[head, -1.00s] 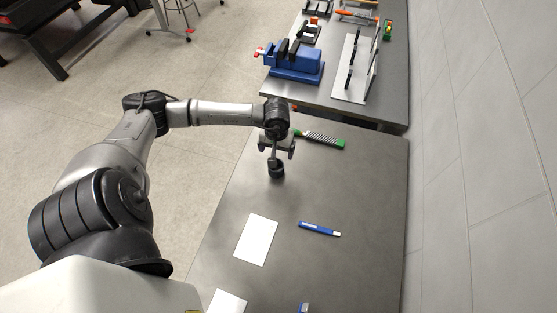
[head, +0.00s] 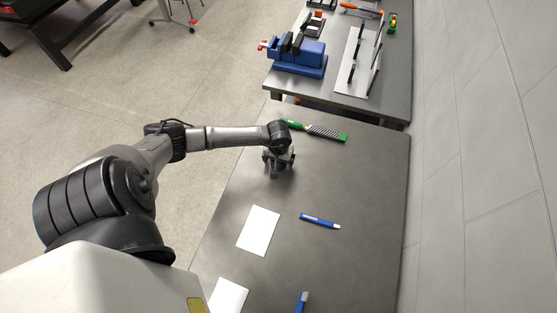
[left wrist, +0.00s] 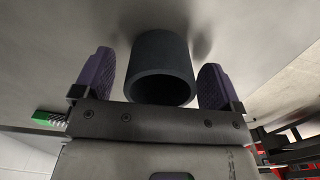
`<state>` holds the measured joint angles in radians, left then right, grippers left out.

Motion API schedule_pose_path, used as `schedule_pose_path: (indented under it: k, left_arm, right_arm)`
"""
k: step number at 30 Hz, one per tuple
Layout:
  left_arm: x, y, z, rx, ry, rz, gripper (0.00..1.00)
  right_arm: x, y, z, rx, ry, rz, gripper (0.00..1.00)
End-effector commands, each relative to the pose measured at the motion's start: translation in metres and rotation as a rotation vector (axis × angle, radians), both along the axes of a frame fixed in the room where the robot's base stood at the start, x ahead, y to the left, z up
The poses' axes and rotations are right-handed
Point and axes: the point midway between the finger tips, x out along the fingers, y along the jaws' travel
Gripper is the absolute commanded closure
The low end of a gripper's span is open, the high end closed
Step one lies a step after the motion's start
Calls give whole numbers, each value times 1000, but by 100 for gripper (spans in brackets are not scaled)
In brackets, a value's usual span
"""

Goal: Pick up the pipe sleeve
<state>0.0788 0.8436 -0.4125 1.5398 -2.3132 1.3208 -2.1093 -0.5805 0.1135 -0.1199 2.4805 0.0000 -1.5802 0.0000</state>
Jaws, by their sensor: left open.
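The pipe sleeve (left wrist: 160,68) is a dark grey hollow cylinder. In the left wrist view it is on the grey surface, its round open end facing the camera. My left gripper (left wrist: 156,80) is open, with one purple-padded finger on each side of the sleeve. A gap shows on both sides, narrower at the left finger. In the head view my left gripper (head: 278,170) is low over the far left part of the near table, and it hides most or all of the sleeve. My right gripper is in neither view.
The near table (head: 350,185) holds a green-handled tool (head: 318,131) just beyond my gripper. Nearer are a blue marker-like tool (head: 320,221), white sheets (head: 258,231) and another blue item (head: 302,301). A blue vise (head: 300,58) stands on the far table. A grey wall runs along the right.

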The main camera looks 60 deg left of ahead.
Motion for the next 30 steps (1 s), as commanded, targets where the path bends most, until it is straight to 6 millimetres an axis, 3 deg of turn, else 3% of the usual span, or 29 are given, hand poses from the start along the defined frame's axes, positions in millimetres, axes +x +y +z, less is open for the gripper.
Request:
schedule_pose_path:
  k: [12, 30]
  left_arm:
    - [0, 0, -9, 1, 1, 0, 12]
    - [0, 0, -9, 1, 1, -1, 69]
  right_arm:
    - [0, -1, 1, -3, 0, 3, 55]
    - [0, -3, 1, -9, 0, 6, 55]
